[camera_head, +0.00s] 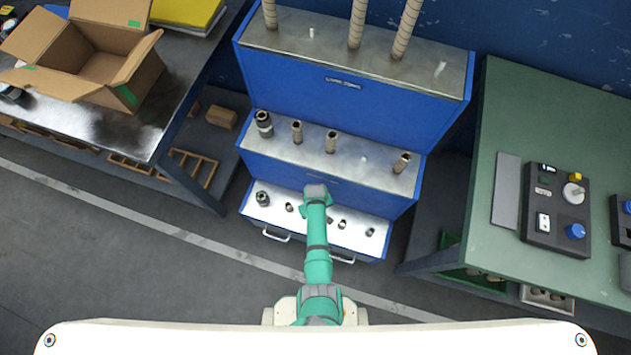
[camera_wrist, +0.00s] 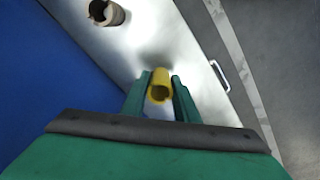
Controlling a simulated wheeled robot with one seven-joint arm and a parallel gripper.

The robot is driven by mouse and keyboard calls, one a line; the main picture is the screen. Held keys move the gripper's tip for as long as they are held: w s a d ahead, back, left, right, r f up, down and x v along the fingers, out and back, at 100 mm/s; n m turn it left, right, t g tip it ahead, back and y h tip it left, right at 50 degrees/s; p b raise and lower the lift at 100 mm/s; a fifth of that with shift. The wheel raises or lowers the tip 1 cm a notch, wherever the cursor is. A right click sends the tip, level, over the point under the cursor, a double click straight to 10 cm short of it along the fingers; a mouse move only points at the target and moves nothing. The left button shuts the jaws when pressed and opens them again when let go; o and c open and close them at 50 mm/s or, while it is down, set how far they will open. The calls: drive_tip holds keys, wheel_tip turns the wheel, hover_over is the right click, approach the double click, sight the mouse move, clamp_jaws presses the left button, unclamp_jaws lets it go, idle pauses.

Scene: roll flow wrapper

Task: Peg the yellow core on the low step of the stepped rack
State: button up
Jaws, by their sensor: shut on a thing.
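The blue stepped rack (camera_head: 345,85) has steel tops on its steps. Its low step (camera_head: 275,214) carries several short cores. My gripper is above this step in the head view, where my arm hides its fingers and the core. In the wrist view my gripper (camera_wrist: 161,78) is shut on the yellow core (camera_wrist: 160,90), with one green finger on each side. The core's open end faces the camera, and bright steel (camera_wrist: 145,38) lies beyond it. A dark shadow shows on the steel beside the core. I cannot tell whether the core touches the step, and no peg shows under it.
A brown core (camera_wrist: 106,13) stands at the upper left of the wrist view. The middle step (camera_head: 345,172) holds several cores and a bare peg (camera_head: 364,159). Tall rolls (camera_head: 357,22) rise from the top step. A green bench (camera_head: 490,240) flanks the rack on the right.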

drive_tip(key=shift+f, duration=0.4)
drive_tip(key=shift+f, duration=0.3)
drive_tip(key=shift+d+f, duration=0.1)
drive_tip(key=shift+f, duration=0.2)
drive_tip(key=shift+f, duration=0.2)
idle(0.7)
drive_tip(key=o, duration=1.7)
drive_tip(key=shift+c, duration=0.2)
drive_tip(key=shift+r, duration=0.1)
drive_tip(key=shift+r, duration=3.95)
